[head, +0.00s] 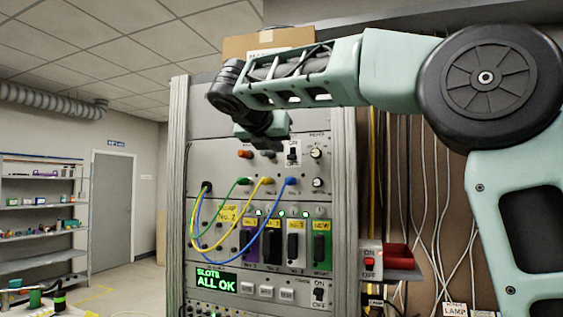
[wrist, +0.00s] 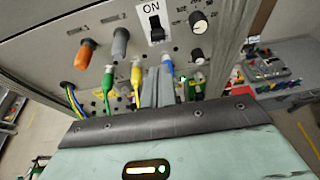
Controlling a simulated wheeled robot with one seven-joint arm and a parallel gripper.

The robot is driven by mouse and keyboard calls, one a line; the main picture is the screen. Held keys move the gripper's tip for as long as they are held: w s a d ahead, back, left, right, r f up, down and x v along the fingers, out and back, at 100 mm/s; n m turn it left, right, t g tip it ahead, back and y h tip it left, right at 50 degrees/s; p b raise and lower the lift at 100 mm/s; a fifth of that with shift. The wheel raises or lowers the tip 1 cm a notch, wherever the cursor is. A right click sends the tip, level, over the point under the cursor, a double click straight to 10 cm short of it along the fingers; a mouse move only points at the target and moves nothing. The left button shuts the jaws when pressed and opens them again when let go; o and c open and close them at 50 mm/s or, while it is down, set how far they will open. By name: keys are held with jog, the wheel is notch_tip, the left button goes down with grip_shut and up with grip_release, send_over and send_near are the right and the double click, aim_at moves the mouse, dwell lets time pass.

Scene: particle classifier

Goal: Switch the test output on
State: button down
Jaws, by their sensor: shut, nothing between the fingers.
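The rack panel carries a black ON/OFF switch (head: 292,153) on a white plate, right of my gripper (head: 268,146) in the head view. In the wrist view the switch (wrist: 156,28) sits under an "ON" label, just beyond my fingertips (wrist: 158,74). I cannot tell its lever position surely. My fingers are shut and empty, pointing at the panel, apart from the switch as far as I can see. A second ON/OFF switch (head: 318,292) is low on the rack, and a red ON/OFF switch (head: 370,264) is at its right side. No "test output" label is readable.
Green (head: 243,181), yellow (head: 267,181) and blue (head: 291,181) plugs with looping cables sit below my gripper. Orange (wrist: 86,48) and grey (wrist: 120,42) knobs are left of the switch, dials (wrist: 199,22) right. A display (head: 215,281) reads "SLOTS ALL OK". Wires hang at right.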

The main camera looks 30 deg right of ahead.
aim_at(291, 154)
jog(key=shift+w, duration=0.1)
jog(key=p+x, duration=0.2)
jog(key=x, duration=0.8)
jog(key=shift+f+p, duration=0.1)
jog(key=shift+p, duration=0.25)
notch_tip(291, 154, up, 3)
jog(key=p, duration=0.3)
jog(key=b+v, duration=0.4)
jog(key=v, duration=1.3)
jog(key=shift+s, duration=0.2)
jog(key=shift+a, duration=0.1)
